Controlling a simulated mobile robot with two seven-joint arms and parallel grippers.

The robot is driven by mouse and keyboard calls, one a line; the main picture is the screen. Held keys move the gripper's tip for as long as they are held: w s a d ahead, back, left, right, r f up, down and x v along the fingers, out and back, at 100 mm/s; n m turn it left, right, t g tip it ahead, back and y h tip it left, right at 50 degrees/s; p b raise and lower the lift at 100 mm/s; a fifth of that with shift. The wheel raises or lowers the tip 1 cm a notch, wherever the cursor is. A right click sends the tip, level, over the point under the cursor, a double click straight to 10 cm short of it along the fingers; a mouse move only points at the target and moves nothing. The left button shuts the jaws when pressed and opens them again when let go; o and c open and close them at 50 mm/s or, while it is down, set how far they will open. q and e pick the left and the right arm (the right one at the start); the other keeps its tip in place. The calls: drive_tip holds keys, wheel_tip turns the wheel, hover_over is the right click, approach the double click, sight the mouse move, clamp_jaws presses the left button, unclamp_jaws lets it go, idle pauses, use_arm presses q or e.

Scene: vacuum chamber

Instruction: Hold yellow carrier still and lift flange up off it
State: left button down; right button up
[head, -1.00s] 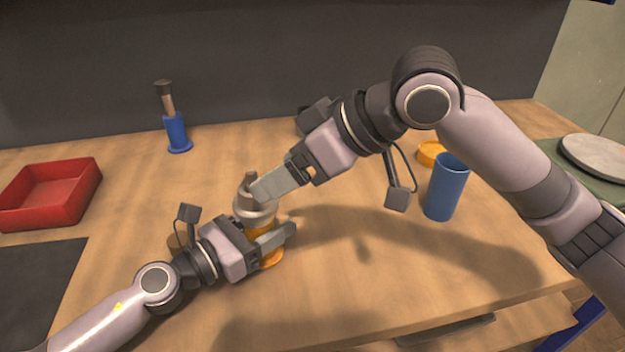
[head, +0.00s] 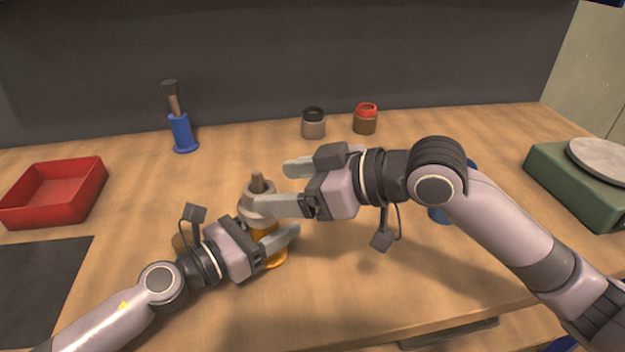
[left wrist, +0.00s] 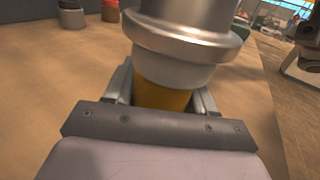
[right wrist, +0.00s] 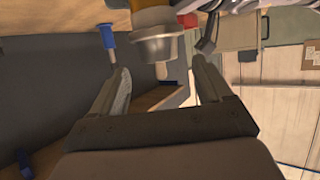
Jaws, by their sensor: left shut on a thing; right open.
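The yellow carrier (head: 272,258) stands upright on the table, left of centre. My left gripper (head: 278,240) is shut on it; the left wrist view shows its yellow body (left wrist: 163,95) between the fingers. The metal flange (head: 257,199) sits on top of the carrier, with a brown stem pointing up. It also shows in the left wrist view (left wrist: 185,38) and, upside down, in the right wrist view (right wrist: 157,47). My right gripper (head: 292,187) is open and empty. One finger is beside the flange's right side and the other is farther back; in its wrist view the flange lies beyond the fingertips.
A red tray (head: 52,196) and a dark mat (head: 40,290) are at the left. A blue holder with a brush (head: 180,133) and two small jars (head: 314,123) stand at the back. A green scale (head: 575,182) is at the right. A blue cup (head: 440,214) is mostly hidden behind my right arm.

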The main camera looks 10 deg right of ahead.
sight(262, 188)
drive_tip(key=x, duration=0.7)
drive_tip(key=shift+w, duration=0.1)
drive_tip(key=c, duration=1.1)
drive_tip(key=shift+r, duration=4.1)
drive_tip(key=shift+c, duration=0.2)
use_arm(q)
drive_tip(key=shift+c, duration=1.4)
unclamp_jaws()
